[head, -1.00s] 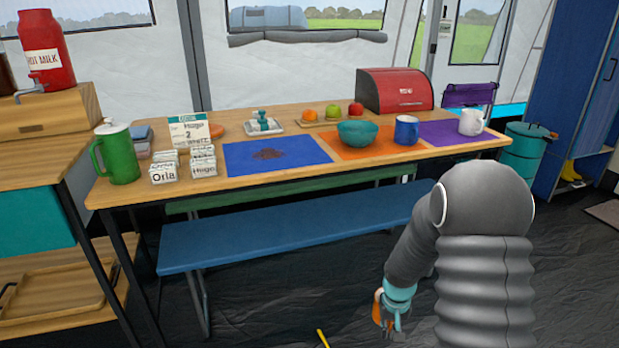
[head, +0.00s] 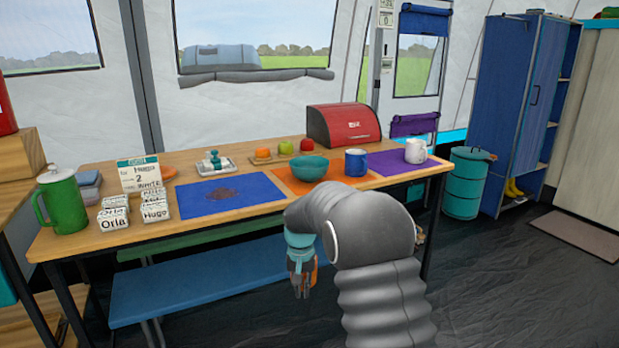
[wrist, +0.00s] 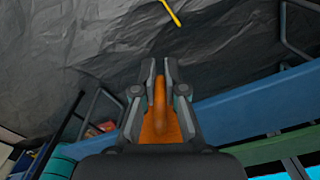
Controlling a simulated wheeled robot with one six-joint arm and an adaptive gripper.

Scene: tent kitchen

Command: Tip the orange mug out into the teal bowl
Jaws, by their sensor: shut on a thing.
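The teal bowl (head: 309,168) stands upright on the orange mat (head: 289,184) on the table; its inside is mostly hidden from here. My gripper (head: 302,284) hangs in front of the table, lower than its top, over the blue bench side. It is shut on the orange mug (head: 313,272), of which only a little shows beside the fingers. In the wrist view the orange mug (wrist: 160,125) shows as a narrow orange part between the two fingers (wrist: 159,85). The mug's opening and contents are hidden.
A blue mug (head: 356,163) stands close right of the bowl, and a white mug (head: 416,151) on the purple mat (head: 385,164). A blue mat (head: 225,193) with a brown stain lies left. The blue bench (head: 190,280) runs along the table's front.

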